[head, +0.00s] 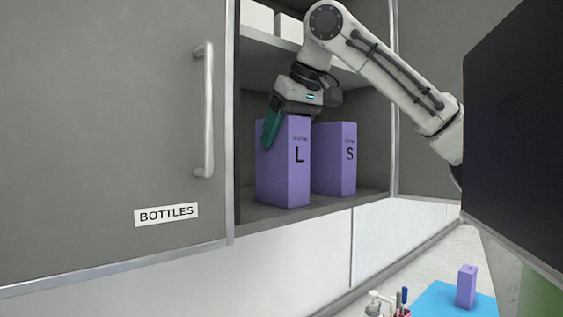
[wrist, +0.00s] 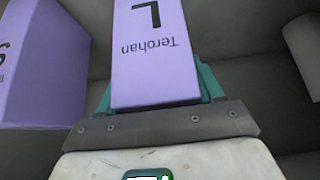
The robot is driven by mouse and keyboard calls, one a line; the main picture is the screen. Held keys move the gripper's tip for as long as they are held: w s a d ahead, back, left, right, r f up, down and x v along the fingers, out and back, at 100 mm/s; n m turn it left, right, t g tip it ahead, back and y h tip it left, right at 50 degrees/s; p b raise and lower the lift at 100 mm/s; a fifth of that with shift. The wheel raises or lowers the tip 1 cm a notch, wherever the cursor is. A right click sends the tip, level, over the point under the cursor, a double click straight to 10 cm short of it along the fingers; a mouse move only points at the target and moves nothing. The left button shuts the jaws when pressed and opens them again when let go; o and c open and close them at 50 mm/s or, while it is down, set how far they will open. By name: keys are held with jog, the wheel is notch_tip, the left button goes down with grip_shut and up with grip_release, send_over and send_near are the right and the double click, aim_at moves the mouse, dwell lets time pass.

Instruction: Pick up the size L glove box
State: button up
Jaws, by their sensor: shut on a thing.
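The size L glove box (head: 284,175) is a tall purple box marked "L". It stands upright in the open cabinet compartment in the head view. My gripper (head: 287,128) is at its top, with a teal finger at its left side. In the wrist view the L box (wrist: 150,55) sits between the two teal fingers of my gripper (wrist: 158,85), which is shut on it. Its base looks level with the cabinet floor; I cannot tell whether it touches.
A purple box marked "S" (head: 338,160) stands close to the right of the L box, also in the wrist view (wrist: 40,65). A shelf (head: 275,57) with white boxes is above. A closed door labelled "BOTTLES" (head: 110,130) is at left. A smaller purple box (head: 466,287) stands on a blue mat (head: 435,300).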

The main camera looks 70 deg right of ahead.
jog(key=c, duration=0.3)
jog(key=shift+r, duration=0.1)
